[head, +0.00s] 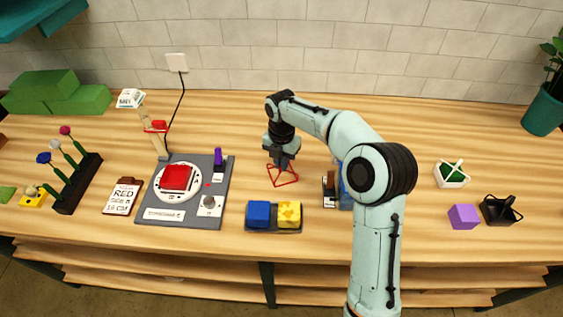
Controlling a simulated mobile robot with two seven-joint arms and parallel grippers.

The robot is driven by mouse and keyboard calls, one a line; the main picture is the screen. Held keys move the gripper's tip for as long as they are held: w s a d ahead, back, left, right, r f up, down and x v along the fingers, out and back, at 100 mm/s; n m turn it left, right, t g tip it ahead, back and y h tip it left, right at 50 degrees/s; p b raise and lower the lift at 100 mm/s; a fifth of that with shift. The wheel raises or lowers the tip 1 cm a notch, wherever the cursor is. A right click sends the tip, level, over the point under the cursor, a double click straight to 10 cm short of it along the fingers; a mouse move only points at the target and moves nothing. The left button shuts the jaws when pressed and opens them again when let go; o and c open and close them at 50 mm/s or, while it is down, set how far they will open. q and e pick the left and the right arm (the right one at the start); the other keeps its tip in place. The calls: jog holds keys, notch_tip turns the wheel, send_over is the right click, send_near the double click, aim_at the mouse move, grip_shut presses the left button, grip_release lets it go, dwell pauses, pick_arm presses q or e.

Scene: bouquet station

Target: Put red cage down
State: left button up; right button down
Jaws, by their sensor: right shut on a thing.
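The red cage (285,183) is a small open frame of thin red bars in the middle of the table (320,230). My right gripper (281,167) points down from above and is shut on the top of the cage. The cage looks upright, at or just above the wooden surface; I cannot tell whether its base touches. The jaws are small and dark in this view. My left gripper is not in view.
A tray with blue and yellow blocks (274,229) sits just in front of the cage. A grey board (221,183) with a red block lies to the left. A small item (329,188) stands right, partly behind my arm. Table behind the cage is clear.

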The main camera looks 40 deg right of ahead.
jog(key=shift+f, duration=0.15)
jog(key=c, duration=1.2)
grip_release()
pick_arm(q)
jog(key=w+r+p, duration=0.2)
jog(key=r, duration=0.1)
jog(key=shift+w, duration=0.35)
pick_arm(e)
notch_tip(320, 180, up, 12)
jog(key=shift+r, duration=0.2)
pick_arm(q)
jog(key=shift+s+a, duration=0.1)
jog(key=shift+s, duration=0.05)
pick_arm(e)
jog(key=shift+f, duration=0.1)
